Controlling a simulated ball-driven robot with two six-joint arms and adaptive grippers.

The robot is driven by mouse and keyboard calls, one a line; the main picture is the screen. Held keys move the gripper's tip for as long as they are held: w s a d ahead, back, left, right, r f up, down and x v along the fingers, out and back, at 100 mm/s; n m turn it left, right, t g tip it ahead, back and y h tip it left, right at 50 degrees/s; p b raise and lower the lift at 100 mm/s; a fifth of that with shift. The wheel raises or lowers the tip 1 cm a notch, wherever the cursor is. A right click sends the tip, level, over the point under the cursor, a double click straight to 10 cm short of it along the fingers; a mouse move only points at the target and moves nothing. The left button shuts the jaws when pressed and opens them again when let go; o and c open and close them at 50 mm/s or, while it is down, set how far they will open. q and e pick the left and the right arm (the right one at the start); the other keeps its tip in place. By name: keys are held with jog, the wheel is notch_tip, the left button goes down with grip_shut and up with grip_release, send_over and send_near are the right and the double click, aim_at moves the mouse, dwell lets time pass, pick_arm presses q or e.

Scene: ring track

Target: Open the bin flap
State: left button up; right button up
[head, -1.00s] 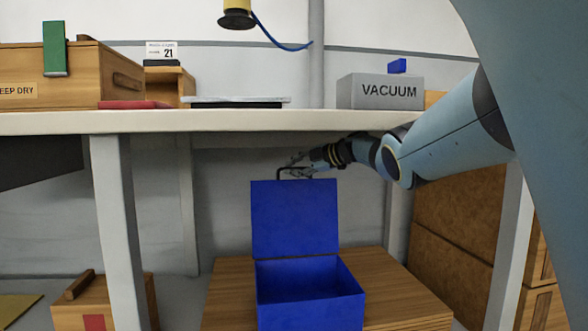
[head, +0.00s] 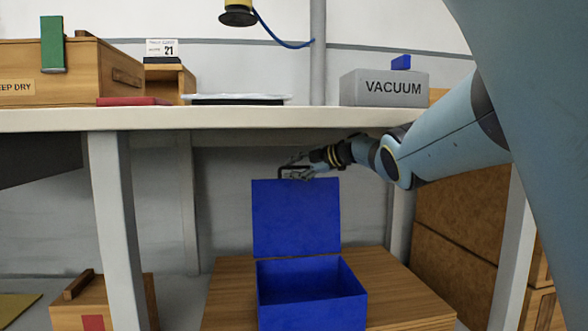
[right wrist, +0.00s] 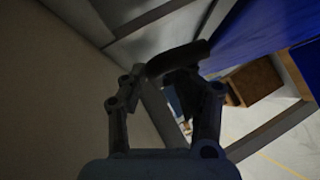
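The blue bin (head: 312,312) stands on a wooden box under the table. Its flap (head: 296,218) stands upright at the back of the bin, and the bin's inside shows. A dark handle (head: 281,173) sits at the flap's top edge. My right gripper (head: 292,169) is at this handle, just above the flap. In the right wrist view, the fingers (right wrist: 163,88) are apart with a gap between them. The dark handle (right wrist: 180,58) lies at the fingertips, and the blue flap (right wrist: 260,28) is at the upper right. Contact is unclear. My left gripper is out of view.
The white tabletop (head: 230,119) passes close above my right arm. A table leg (head: 118,230) stands left of the bin. A wooden crate (head: 90,303) is at the lower left, and brown boxes (head: 455,230) stand at the right.

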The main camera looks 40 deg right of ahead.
jog(key=shift+s+f, duration=0.15)
jog(key=shift+f, duration=0.05)
jog(key=shift+s+d+r, duration=0.15)
jog(key=shift+s+d, duration=0.2)
jog(key=shift+s, duration=0.15)
jog(key=s+f+v, duration=0.1)
jog(key=f+v, duration=0.2)
jog(key=v, duration=1.2)
